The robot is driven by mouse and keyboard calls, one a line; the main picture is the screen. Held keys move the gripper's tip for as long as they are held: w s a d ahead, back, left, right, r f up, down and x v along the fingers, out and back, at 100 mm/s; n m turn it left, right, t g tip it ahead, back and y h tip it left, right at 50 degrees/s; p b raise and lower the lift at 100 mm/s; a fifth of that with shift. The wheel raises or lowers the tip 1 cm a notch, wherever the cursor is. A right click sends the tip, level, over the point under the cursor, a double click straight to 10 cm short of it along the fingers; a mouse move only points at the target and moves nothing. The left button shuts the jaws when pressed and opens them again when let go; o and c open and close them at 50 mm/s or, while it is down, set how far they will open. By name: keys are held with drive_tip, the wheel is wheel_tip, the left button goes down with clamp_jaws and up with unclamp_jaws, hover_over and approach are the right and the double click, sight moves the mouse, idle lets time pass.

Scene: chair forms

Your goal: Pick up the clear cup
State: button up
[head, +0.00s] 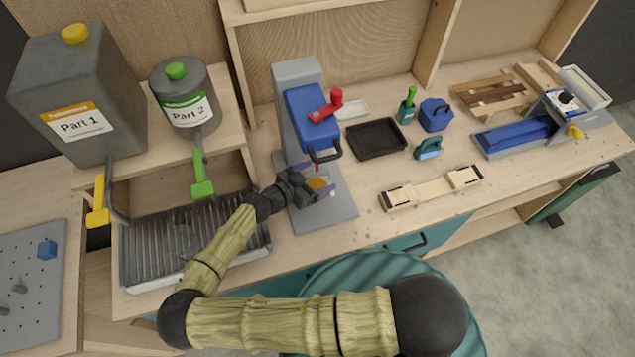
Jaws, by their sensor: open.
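A faint see-through shape (183,232), which may be the clear cup, stands on the ribbed tray (140,255) below the green tap; its outline is hard to make out. My gripper (325,180) is open over the base plate of the drill press (338,212), to the right of that tray. A small orange patch (317,184) shows between or just under its fingers; I cannot tell what it belongs to or whether the fingers touch it.
Two grey containers, Part 1 (88,90) and Part 2 (187,98), stand on a shelf above the tray, with yellow and green taps hanging down. The blue drill press (311,115) rises behind my gripper. A black tray (376,139) and a wooden jig (432,189) lie to the right.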

drive_tip(key=shift+s, duration=0.1)
drive_tip(key=shift+d, duration=0.1)
drive_tip(key=shift+c, duration=0.5)
drive_tip(key=c, duration=0.8)
drive_tip(key=shift+o, duration=0.3)
drive_tip(key=shift+r, duration=0.2)
